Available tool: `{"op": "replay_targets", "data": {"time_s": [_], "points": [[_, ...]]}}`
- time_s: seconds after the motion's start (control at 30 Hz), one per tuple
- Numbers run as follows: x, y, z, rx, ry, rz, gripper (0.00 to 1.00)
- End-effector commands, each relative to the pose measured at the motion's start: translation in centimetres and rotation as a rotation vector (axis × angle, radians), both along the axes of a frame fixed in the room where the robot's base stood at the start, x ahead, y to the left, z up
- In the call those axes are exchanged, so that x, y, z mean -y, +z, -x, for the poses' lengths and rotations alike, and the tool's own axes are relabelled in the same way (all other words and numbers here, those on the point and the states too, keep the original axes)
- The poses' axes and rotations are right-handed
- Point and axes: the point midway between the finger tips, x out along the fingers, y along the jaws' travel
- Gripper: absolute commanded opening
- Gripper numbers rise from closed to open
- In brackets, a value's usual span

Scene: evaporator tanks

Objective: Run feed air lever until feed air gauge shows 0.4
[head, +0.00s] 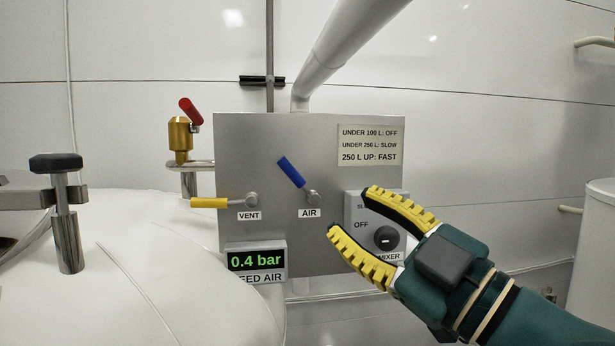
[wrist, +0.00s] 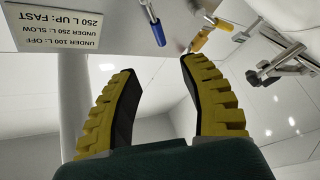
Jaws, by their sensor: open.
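The feed air gauge (head: 257,262) below the panel reads 0.4 bar in green digits. The lever above the AIR label has a blue handle (head: 291,172), tilted up and to the left from its pivot. The blue handle also shows in the wrist view (wrist: 157,32). My gripper (head: 350,210) is open and empty in front of the panel, to the lower right of the air lever and apart from it. Its yellow fingers partly cover the mixer box. In the wrist view my gripper (wrist: 158,64) has nothing between its fingers.
The yellow vent lever (head: 210,203) lies horizontal left of the air lever. A red-handled brass valve (head: 180,135) stands at the panel's left edge. The mixer knob (head: 386,238) is close behind my gripper. A white tank (head: 150,280) fills the lower left.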

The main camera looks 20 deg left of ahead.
Motion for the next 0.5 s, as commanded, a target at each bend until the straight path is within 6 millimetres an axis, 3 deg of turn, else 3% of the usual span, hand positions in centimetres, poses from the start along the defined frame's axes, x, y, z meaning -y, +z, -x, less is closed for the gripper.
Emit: {"op": "replay_targets", "data": {"time_s": [0.5], "points": [[-9.9, 4.2, -6.1, -0.001, 0.003, -0.001, 0.44]]}}
